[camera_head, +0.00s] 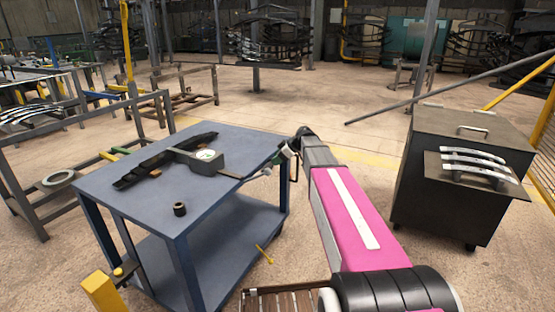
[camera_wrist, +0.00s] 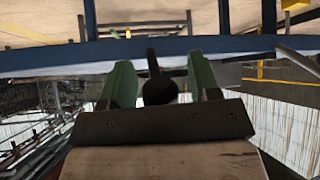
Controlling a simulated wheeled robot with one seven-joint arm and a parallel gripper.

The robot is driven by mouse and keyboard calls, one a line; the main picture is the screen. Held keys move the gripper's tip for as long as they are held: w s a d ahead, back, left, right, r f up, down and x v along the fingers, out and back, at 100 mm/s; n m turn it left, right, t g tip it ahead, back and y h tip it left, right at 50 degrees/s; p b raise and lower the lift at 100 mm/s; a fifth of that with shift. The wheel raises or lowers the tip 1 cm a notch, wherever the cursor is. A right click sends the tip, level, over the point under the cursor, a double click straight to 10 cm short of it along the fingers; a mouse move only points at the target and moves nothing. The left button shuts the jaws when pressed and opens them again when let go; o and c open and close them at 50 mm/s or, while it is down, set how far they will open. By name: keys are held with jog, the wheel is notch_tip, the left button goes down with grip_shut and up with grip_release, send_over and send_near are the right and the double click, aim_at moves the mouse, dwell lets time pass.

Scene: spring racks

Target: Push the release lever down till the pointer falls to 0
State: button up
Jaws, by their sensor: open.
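A flat lever (camera_head: 229,174) sticks out from the box toward the table's right edge. My gripper (camera_head: 277,166) is at that edge, near the lever's outer end. In the wrist view, my gripper's two green fingers (camera_wrist: 159,68) are apart. A dark rod with a rounded end (camera_wrist: 159,90), which looks like the lever's end, appears between them. I cannot tell whether a finger touches it.
The blue table (camera_head: 125,185) also bears a long black bar (camera_head: 150,166) beside the box and a small black ring (camera_head: 180,209) near its front. A dark cabinet (camera_head: 440,190) with curved metal strips stands at the right.

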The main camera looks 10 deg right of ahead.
jog(key=shift+a+f, duration=0.1)
grip_shut()
jog(key=shift+f, duration=0.1)
notch_tip(320, 180, down, 9)
jog(key=n+t+y, duration=0.2)
jog(key=t+y, duration=0.4)
jog(key=y, duration=0.7)
jog(key=shift+w+a+y, duration=0.3)
jog(key=shift+a, duration=0.1)
